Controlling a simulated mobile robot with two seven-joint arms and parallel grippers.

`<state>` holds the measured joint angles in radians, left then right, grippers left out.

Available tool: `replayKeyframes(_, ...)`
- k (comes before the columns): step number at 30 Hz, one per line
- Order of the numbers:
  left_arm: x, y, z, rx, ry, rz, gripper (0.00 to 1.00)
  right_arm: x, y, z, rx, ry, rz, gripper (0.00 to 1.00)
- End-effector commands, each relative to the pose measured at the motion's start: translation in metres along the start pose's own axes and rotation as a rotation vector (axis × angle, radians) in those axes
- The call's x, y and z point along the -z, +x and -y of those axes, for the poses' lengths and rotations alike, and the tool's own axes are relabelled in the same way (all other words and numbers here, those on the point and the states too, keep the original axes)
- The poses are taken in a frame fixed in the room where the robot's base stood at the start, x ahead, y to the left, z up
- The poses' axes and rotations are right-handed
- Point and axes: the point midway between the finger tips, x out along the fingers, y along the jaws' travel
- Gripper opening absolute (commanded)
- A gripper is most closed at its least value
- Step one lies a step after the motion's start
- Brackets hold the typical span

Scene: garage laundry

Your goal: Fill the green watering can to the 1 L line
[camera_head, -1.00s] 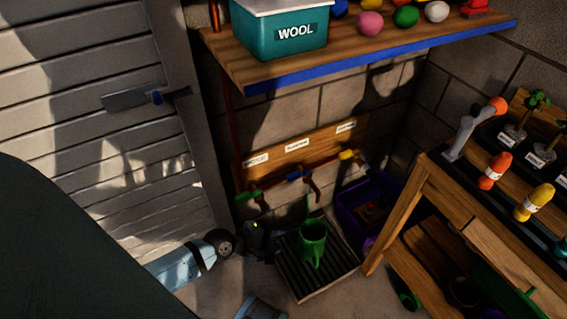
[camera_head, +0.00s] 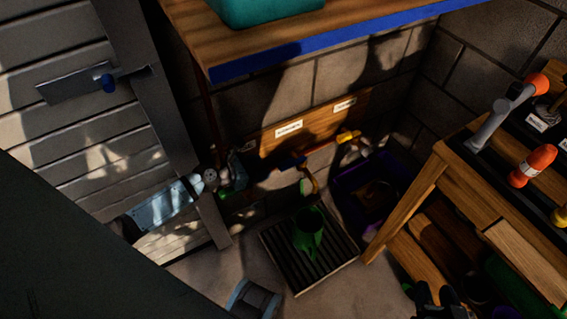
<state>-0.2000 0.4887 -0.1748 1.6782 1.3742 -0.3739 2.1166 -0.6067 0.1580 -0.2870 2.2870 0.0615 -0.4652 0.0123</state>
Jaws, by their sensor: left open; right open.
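The green watering can (camera_head: 309,243) stands upright on a dark slatted drain tray (camera_head: 283,265) below the wall taps. The water level and any line on it cannot be made out. My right gripper (camera_head: 438,296) is open at the bottom edge, in front of the wooden bench, away from the can.
A wooden shelf with a blue edge (camera_head: 330,43) overhangs the taps and bears a teal box (camera_head: 265,8). A purple crate (camera_head: 368,192) stands right of the tray. The wooden bench (camera_head: 470,170) fills the right side. A grey shutter door (camera_head: 70,90) is at left.

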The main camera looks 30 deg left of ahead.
Motion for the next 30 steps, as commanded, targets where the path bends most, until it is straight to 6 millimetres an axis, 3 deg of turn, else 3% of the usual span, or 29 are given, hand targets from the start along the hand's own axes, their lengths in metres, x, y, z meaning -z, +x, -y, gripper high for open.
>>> replayKeyframes(6,0.002,0.050,0.000,0.000,0.002,0.002,0.51,0.023,0.009,0.011,0.035,0.012,-0.115,0.43)
replayKeyframes(12,0.002,0.080,0.000,0.000,0.002,0.001,0.51,0.045,0.008,0.020,0.066,0.026,-0.208,0.43)
replayKeyframes(18,0.001,0.091,0.000,0.000,0.002,-0.001,0.51,0.057,0.006,0.024,0.078,0.028,-0.254,0.43)
replayKeyframes(26,0.000,0.092,0.000,0.000,0.003,-0.001,0.51,0.059,0.007,0.023,0.079,0.024,-0.257,0.43)
replayKeyframes(30,0.000,0.092,0.000,0.000,0.003,-0.001,0.21,0.057,0.007,0.022,0.078,0.023,-0.253,0.43)
